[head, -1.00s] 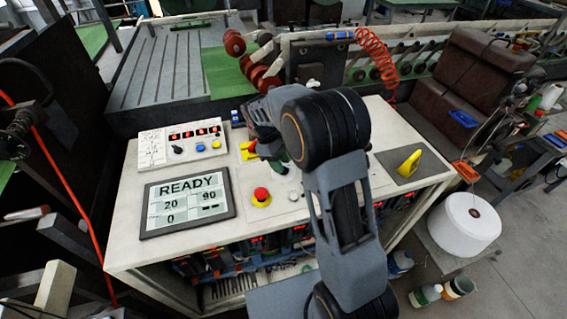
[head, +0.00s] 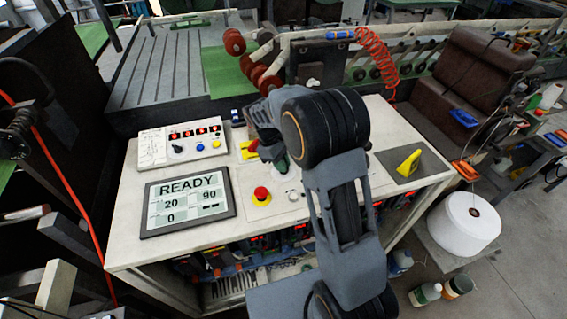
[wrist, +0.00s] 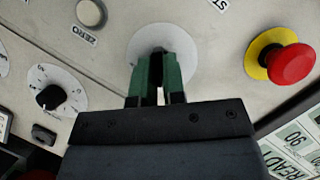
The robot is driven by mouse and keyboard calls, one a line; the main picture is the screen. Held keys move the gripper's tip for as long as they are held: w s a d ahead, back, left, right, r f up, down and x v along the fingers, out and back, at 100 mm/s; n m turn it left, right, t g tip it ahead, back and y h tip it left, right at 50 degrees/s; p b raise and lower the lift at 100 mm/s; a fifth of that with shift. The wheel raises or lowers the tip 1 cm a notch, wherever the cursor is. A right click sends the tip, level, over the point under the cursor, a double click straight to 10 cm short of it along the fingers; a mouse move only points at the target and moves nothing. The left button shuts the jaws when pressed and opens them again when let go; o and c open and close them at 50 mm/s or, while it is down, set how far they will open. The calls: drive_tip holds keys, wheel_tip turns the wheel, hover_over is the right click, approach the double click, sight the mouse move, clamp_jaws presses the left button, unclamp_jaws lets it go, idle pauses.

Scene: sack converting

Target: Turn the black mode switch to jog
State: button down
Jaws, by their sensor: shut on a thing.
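The mode switch sits on a round pale plate (wrist: 190,57) in the wrist view. Only a small dark part of the switch (wrist: 159,50) shows between my fingertips, so its pointing direction is hidden. My gripper (wrist: 160,66), with green fingers, reaches down over the plate and is shut on the switch. In the head view my gripper (head: 281,164) is at the console top, right of the red stop button, and my arm hides most of the switch there.
A red stop button on a yellow base (wrist: 291,64) stands close to the right of my fingers. A black dial knob (wrist: 50,97) is at the left, a round button (wrist: 91,13) at the upper left. The display (head: 187,202) reads READY.

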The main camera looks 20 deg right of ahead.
drive_tip(key=shift+m, duration=0.4)
drive_tip(key=m+g+y+p, duration=0.1)
drive_tip(key=m, duration=0.2)
drive_tip(key=shift+d+m, duration=0.1)
drive_tip(key=shift+m, duration=0.3)
drive_tip(key=shift+d+m+y, duration=0.1)
drive_tip(key=shift+m+y, duration=0.9)
drive_tip(key=shift+m, duration=1.1)
drive_tip(key=c, duration=1.2)
unclamp_jaws()
drive_tip(key=shift+w, duration=0.1)
drive_tip(key=v, duration=1.3)
drive_tip(key=shift+w+r, duration=0.25)
drive_tip(key=shift+r, duration=0.05)
